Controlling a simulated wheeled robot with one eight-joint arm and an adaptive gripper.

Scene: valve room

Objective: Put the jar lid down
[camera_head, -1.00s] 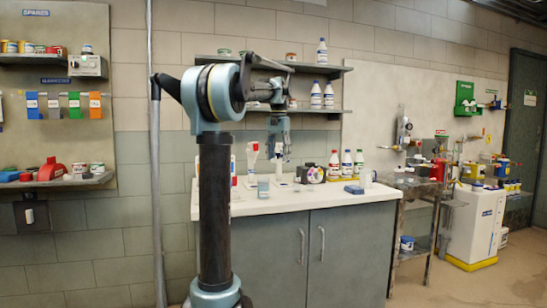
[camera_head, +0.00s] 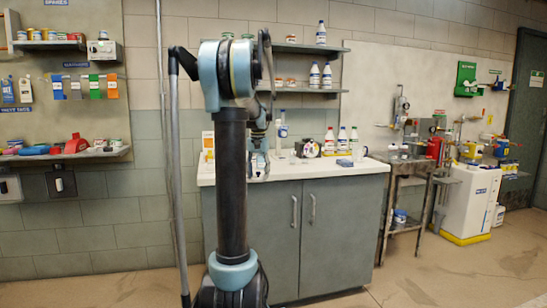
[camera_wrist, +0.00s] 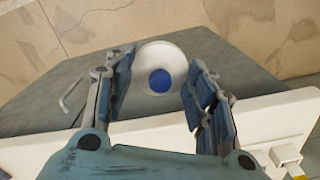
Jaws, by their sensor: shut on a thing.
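The jar lid (camera_wrist: 174,50), a round white disc with a blue centre, sits between the fingertips of my gripper (camera_wrist: 160,72) in the wrist view. My gripper is shut on it. In the head view my gripper (camera_head: 258,166) hangs low by the front edge of the white counter (camera_head: 330,174), partly behind my arm. The lid cannot be made out there. In the wrist view the counter's white edge (camera_wrist: 50,143) crosses behind the fingers, and the lid shows against the grey cabinet front and floor beyond it.
Bottles (camera_head: 342,140), a dark multicoloured device (camera_head: 308,148) and a blue block (camera_head: 344,162) stand along the counter. Shelves (camera_head: 300,90) hang above it. A metal cart (camera_head: 408,205) stands to the right. The floor in front of the cart is clear.

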